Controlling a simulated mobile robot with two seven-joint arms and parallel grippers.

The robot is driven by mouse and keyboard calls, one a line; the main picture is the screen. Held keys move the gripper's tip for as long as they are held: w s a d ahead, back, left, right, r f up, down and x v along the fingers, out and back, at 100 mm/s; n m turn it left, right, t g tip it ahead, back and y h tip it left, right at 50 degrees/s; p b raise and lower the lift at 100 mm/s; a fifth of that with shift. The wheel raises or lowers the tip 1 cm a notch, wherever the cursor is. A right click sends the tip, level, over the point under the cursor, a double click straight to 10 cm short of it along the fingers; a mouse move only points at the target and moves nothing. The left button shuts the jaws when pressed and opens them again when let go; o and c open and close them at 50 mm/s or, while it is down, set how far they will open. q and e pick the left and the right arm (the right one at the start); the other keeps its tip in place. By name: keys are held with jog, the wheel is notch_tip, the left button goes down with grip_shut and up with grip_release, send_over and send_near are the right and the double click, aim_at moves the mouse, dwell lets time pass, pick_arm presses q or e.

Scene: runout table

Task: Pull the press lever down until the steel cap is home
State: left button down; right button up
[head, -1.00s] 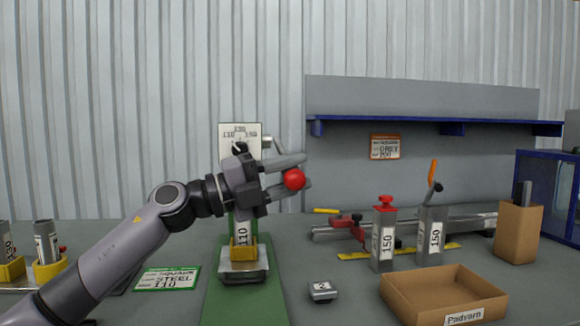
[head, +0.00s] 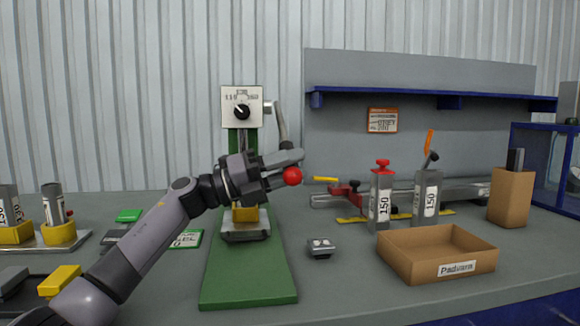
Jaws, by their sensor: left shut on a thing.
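The press has a green column and base (head: 240,288) and a white dial plate (head: 242,105) at its top. Its grey lever (head: 282,128) hangs down from the right side of the head and ends in a red ball knob (head: 292,176). My left gripper (head: 285,170) is shut on the knob, with the ball showing between its fingers. A yellow holder (head: 246,214) sits on a grey plate on the press base. My gripper and wrist hide the space above the holder, so the steel cap cannot be made out. My right gripper is out of view.
A small grey block (head: 321,247) lies right of the press. A cardboard tray (head: 437,262) and two square posts marked 150, a red-topped one (head: 381,195) and another (head: 426,197), stand further right. Yellow cups (head: 60,234) hold tubes at left.

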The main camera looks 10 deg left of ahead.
pick_arm(q)
jog(key=shift+w+a+f, duration=0.1)
jog(key=shift+w+f, duration=0.1)
jog(key=shift+f, duration=0.5)
jog(key=c, duration=0.8)
grip_release()
jog(key=shift+w+f, duration=0.1)
